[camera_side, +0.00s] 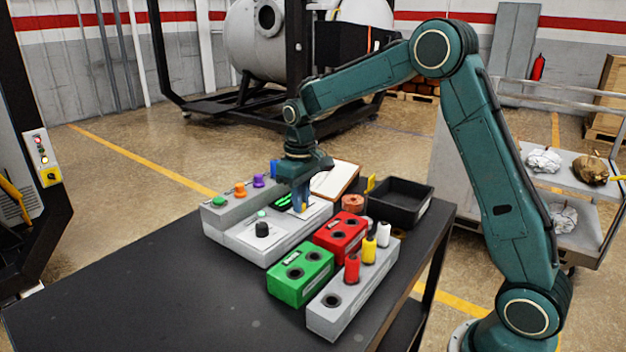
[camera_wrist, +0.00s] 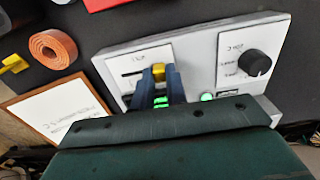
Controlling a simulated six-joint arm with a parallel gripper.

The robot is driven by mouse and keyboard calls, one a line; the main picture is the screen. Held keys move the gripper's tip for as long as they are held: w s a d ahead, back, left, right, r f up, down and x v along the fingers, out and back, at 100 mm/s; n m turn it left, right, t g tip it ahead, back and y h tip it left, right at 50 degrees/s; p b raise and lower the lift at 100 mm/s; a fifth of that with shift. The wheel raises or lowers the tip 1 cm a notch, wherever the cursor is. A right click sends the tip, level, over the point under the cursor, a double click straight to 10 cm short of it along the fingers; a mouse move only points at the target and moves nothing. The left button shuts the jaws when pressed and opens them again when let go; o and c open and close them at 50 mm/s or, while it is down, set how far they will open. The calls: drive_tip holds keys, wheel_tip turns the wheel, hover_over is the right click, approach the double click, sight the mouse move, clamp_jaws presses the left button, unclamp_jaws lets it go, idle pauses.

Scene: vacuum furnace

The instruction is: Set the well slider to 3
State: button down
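The grey control box (camera_side: 268,236) stands on the dark table; it also fills the middle of the wrist view (camera_wrist: 195,50). The well slider has a yellow knob (camera_wrist: 158,72) on a white panel (camera_wrist: 118,65). A dark slot shows to the left of the knob; its right part is hidden by my fingers. My gripper (camera_wrist: 159,75) points down at the panel, with one blue finger on each side of the knob and no clear gap. The scale marks and setting are too small to read.
A black rotary knob (camera_wrist: 254,62) and lit green display (camera_wrist: 161,101) are close by on the box. A clipboard (camera_wrist: 58,115), tape roll (camera_wrist: 53,48), red block (camera_side: 341,236), green block (camera_side: 301,276) and black tray (camera_side: 412,218) surround it. The table's front left is clear.

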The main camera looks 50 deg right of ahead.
sight(315, 203)
drive_tip(key=shift+d, duration=0.1)
drive_tip(key=shift+d, duration=2.55)
drive_tip(key=c, duration=1.4)
unclamp_jaws()
drive_tip(key=shift+d, duration=0.1)
drive_tip(key=shift+r, duration=0.15)
drive_tip(key=shift+r, duration=0.2)
wheel_tip(315, 203, up, 13)
